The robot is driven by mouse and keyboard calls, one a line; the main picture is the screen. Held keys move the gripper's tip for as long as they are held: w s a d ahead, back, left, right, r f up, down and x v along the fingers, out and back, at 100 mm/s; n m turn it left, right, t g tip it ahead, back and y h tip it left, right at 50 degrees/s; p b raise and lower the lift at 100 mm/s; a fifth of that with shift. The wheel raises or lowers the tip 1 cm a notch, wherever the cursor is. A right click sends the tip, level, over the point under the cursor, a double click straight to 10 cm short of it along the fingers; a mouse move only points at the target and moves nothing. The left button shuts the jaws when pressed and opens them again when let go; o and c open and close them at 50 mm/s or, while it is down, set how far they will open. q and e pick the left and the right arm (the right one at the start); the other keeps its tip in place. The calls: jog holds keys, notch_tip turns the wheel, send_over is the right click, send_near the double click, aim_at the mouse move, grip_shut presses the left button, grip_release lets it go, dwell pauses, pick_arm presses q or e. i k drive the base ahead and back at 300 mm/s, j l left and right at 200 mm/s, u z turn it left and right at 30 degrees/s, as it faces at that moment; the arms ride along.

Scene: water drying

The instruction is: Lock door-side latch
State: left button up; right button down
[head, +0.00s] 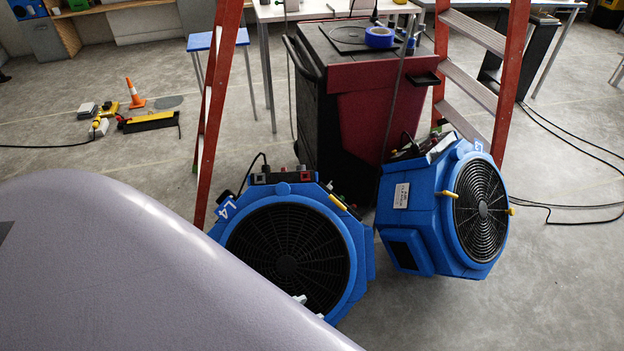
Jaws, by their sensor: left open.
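Two blue fans with round black grilles stand on the floor. The left fan (218,231), marked "L4", faces me and is partly hidden by my arm. The right fan (408,215) is turned to the right. Small yellow latch-like pieces sit on the rims: one (338,202) at the left fan's upper right, and one (450,194) on the right fan's left side. I cannot tell which is the door-side latch; no door shows. My left gripper (309,307) shows only as small pale tips past my arm, in front of the left fan's lower grille. It is open; contact cannot be told.
A red and black cart (352,85) stands behind the fans, between red ladder legs (217,100). Black cables (570,206) lie on the floor at right. An orange cone (136,94) and yellow tools stand at left. The floor right of the fans is mostly clear.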

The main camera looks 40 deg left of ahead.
aim_at(338, 204)
jog(key=i+l+u, duration=0.1)
jog(key=u, duration=0.3)
jog(key=i+l+u, duration=0.15)
jog(key=u, duration=0.25)
jog(key=i+l+u, duration=0.1)
jog(key=u, duration=0.3)
jog(key=i+l+u, duration=0.1)
jog(key=l+u, duration=0.2)
jog(key=u, duration=0.15)
jog(key=l+u, duration=0.2)
jog(key=u, duration=0.2)
jog(key=l+u, duration=0.25)
jog(key=i+l+u, duration=0.1)
jog(key=l+u, duration=0.15)
